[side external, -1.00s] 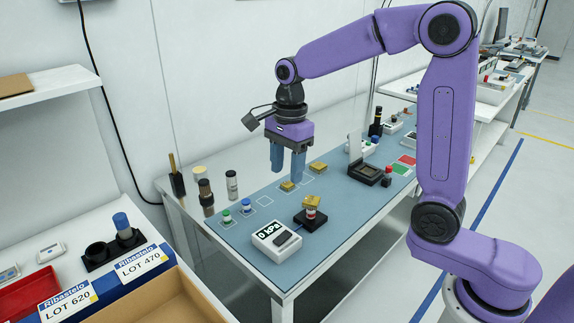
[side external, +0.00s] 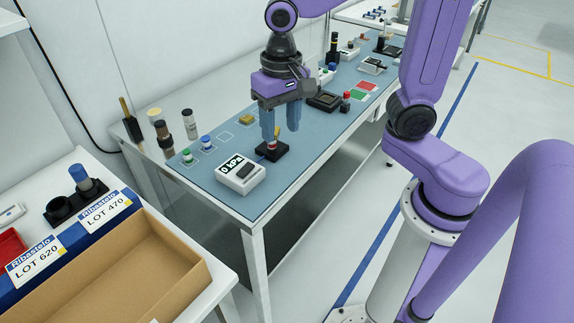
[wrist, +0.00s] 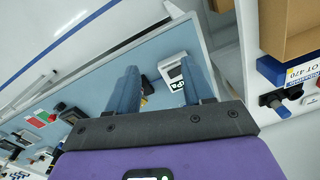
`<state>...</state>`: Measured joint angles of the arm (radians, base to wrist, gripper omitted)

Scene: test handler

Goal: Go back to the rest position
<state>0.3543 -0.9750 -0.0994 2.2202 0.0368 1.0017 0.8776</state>
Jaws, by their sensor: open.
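My gripper (side external: 280,130) hangs fingers-down over the blue mat (side external: 213,168), above the black fixture (side external: 273,152). Its two blue fingers stand apart, with nothing seen held between them. A red and white part shows on the fixture below the fingers; the fingers hide what is on top of it. The white gauge box (side external: 240,173), reading 0 kPa, stands close left of the fixture.
A gold block (side external: 247,119) lies on the mat behind my gripper. Green (side external: 187,155) and blue (side external: 206,142) knobs stand at the mat's left end. Upright cylinders (side external: 189,123) stand behind. A cardboard box (side external: 190,255) is at front left. A dark socket (side external: 325,100) lies to the right.

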